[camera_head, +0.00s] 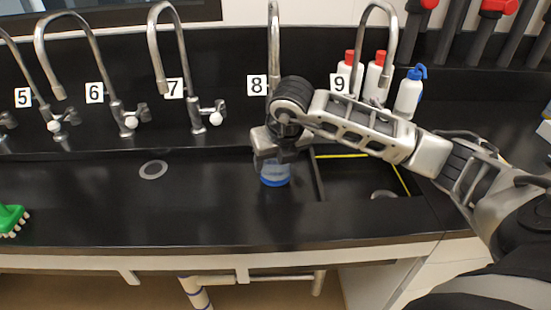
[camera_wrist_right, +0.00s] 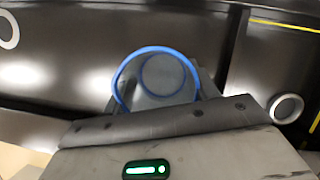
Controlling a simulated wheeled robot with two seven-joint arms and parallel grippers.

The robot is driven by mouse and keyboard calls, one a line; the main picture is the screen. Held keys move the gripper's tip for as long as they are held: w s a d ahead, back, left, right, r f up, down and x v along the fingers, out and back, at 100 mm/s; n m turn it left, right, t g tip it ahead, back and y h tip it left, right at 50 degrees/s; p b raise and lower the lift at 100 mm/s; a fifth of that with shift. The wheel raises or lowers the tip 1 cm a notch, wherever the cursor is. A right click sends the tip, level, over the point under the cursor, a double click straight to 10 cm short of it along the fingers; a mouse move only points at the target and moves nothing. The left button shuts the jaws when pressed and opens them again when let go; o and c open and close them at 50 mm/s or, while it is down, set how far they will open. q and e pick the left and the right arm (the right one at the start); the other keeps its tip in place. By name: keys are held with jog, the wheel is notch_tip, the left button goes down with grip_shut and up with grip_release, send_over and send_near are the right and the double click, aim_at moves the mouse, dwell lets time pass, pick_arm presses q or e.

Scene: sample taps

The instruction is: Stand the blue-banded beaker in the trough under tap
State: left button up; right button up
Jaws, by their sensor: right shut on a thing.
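The blue-banded beaker (camera_head: 275,175) is clear with a blue band, upright below my right gripper (camera_head: 277,155) in the head view. In the right wrist view I look into its open top and blue rim (camera_wrist_right: 118,82); it looks empty. My right gripper is shut on it. The beaker is over the black trough (camera_head: 205,205), near its right end and in front of tap 8 (camera_head: 273,45). I cannot tell whether its base touches the trough floor. My arm hides the lower part of tap 8. My left gripper is not in view.
Tap 7 (camera_head: 154,50), tap 6 (camera_head: 39,45) and tap 9 (camera_head: 389,50) stand along the back. A divider (camera_head: 317,178) separates a yellow-edged basin at right. White bottles (camera_head: 408,97) stand behind my arm. A green brush (camera_head: 11,217) lies far left. The trough's middle is clear.

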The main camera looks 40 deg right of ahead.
jog(key=shift+f, duration=0.5)
jog(key=shift+f, duration=0.1)
jog(key=o, duration=0.9)
jog(key=shift+o, duration=0.2)
